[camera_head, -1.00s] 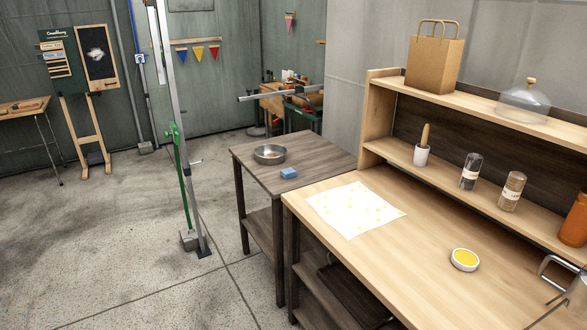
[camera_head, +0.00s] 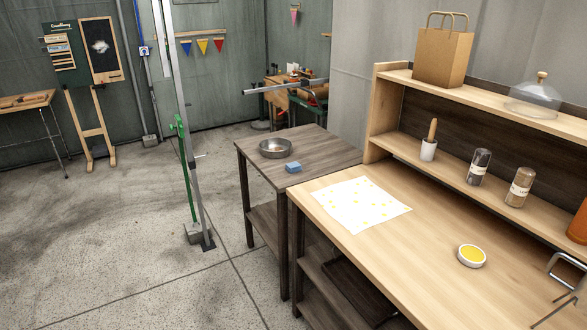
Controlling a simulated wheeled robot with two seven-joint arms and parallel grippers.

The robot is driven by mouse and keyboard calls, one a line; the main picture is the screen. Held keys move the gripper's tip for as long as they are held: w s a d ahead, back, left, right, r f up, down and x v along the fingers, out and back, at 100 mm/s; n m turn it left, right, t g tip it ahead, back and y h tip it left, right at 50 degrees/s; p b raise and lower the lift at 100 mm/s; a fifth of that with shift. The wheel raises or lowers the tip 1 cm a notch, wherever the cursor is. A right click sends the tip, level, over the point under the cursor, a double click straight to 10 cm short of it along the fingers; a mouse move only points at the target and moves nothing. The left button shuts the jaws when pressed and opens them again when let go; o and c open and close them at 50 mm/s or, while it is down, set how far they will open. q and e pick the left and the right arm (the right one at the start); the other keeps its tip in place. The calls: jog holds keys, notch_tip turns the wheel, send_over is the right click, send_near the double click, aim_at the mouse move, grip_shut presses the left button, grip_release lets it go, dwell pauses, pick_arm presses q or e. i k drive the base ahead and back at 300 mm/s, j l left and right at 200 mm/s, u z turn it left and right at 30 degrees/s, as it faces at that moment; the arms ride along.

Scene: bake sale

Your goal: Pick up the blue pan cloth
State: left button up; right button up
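A small folded blue pan cloth (camera_head: 293,167) lies on the dark wooden side table (camera_head: 325,146). It sits just in front of and to the right of a round metal pan (camera_head: 275,149), with a small gap between them. Nothing covers the cloth. Neither of my grippers shows in the head view.
A light wooden counter (camera_head: 430,230) with shelves stands right of the side table. It holds a white spotted sheet (camera_head: 360,204), a yellow-filled dish (camera_head: 471,255) and jars (camera_head: 479,167). A metal post with green parts (camera_head: 186,168) stands left; open concrete floor (camera_head: 100,250) lies beyond.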

aim_at(292, 167)
jog(key=i+j+z, duration=0.15)
jog(key=i+j, duration=0.65)
jog(key=i, duration=0.3)
jog(key=i+j+z, duration=0.1)
jog(key=i+j, duration=0.8)
jog(key=i, duration=0.15)
